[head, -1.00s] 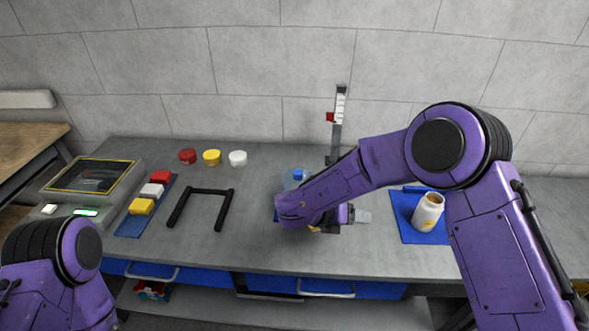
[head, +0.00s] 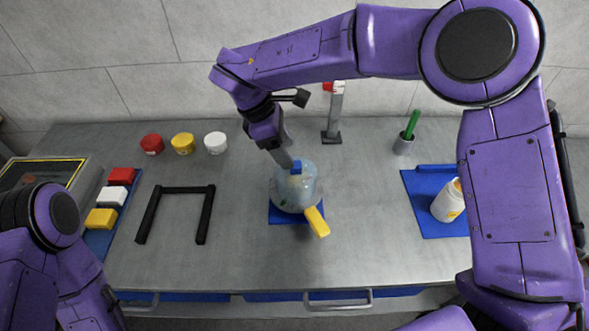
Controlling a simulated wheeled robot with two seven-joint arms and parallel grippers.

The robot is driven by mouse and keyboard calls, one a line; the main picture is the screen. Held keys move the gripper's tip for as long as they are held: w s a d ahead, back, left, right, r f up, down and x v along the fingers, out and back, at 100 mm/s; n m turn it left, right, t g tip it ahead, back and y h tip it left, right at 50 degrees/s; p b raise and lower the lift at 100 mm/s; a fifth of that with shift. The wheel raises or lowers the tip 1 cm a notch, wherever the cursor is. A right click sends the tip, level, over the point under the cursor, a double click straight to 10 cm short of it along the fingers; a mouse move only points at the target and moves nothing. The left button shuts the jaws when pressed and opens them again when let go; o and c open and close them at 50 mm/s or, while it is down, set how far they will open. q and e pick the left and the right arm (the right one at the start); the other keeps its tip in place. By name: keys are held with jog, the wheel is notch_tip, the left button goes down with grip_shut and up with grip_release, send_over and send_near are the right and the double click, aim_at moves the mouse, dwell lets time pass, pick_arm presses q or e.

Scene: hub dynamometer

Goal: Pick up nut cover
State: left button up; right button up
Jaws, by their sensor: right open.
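A clear domed vessel (head: 310,185) with a yellow handle (head: 316,221) stands on a small blue mat (head: 283,216) in the middle of the bench. A small blue piece (head: 296,167) sits at its top; I cannot tell for sure if this is the nut cover. My right gripper (head: 288,162) points down from above, its fingertips at or just beside the blue piece. It is open, and its fingers partly overlap the vessel in the view. My left arm shows at the lower left, but its gripper is out of view.
Red (head: 152,144), yellow (head: 183,143) and white (head: 215,142) round caps stand at the back left. A black U-shaped frame (head: 182,190) lies left of the vessel. A white jar (head: 446,205) lies tilted on a blue mat (head: 421,211) at right. A grey cup (head: 403,146) holds a green stick.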

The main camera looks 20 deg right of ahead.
aim_at(296, 177)
jog(key=shift+s+d+f+p, duration=0.25)
jog(key=shift+d+f+p, duration=0.25)
jog(key=shift+f+p, duration=0.25)
jog(key=f, duration=0.1)
jog(key=w+f+p, duration=0.1)
jog(key=f, duration=0.1)
jog(key=d+f, duration=0.1)
jog(key=shift+w+d+f, duration=0.1)
jog(key=shift+w+f, duration=0.1)
jog(key=shift+w, duration=0.05)
jog(key=shift+s+d, duration=0.1)
jog(key=shift+s, duration=0.25)
jog(key=shift+r, duration=0.1)
jog(key=shift+c, duration=1.2)
jog(key=shift+w, duration=0.1)
grip_shut()
